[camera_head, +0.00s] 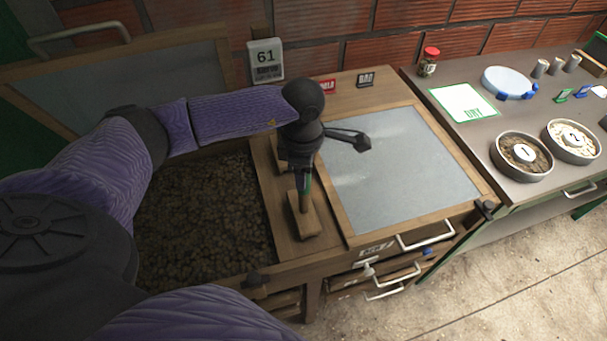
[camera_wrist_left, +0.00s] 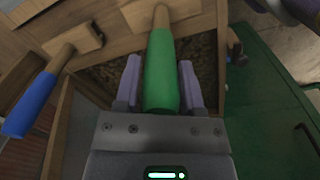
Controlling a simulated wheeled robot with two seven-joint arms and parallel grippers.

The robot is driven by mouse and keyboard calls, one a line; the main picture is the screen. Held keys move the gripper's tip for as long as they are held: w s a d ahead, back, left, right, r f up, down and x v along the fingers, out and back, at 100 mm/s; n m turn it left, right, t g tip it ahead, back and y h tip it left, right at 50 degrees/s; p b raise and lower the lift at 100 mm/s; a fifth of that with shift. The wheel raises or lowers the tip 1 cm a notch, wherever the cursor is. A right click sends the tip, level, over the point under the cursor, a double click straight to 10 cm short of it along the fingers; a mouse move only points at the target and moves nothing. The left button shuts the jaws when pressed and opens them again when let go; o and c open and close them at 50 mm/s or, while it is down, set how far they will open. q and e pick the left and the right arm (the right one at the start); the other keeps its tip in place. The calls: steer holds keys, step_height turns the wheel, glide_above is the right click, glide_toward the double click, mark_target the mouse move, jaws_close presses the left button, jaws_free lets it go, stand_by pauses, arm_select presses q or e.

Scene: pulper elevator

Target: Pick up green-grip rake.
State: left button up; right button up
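The green-grip rake (camera_head: 306,205) stands upright on the wooden strip between the bean bin and the grey panel, its wooden head at the bottom. In the left wrist view its green grip (camera_wrist_left: 161,75) points toward the camera. My left gripper (camera_head: 303,176) points down over the grip. In the wrist view its two fingers (camera_wrist_left: 159,80) stand on either side of the grip, with narrow gaps showing, so it looks open around it. My arm and wrist hide the upper part of the rake in the head view. My right gripper is not in view.
A blue-grip rake (camera_wrist_left: 38,92) stands close beside the green one. The bean bin (camera_head: 200,215) lies left, and the grey panel (camera_head: 395,165) right. A side table holds two numbered bowls (camera_head: 522,155), a jar (camera_head: 428,62) and a blue-footed dish (camera_head: 507,82).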

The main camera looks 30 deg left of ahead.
arm_select(q)
jaws_close()
steer(key=shift+r, duration=0.15)
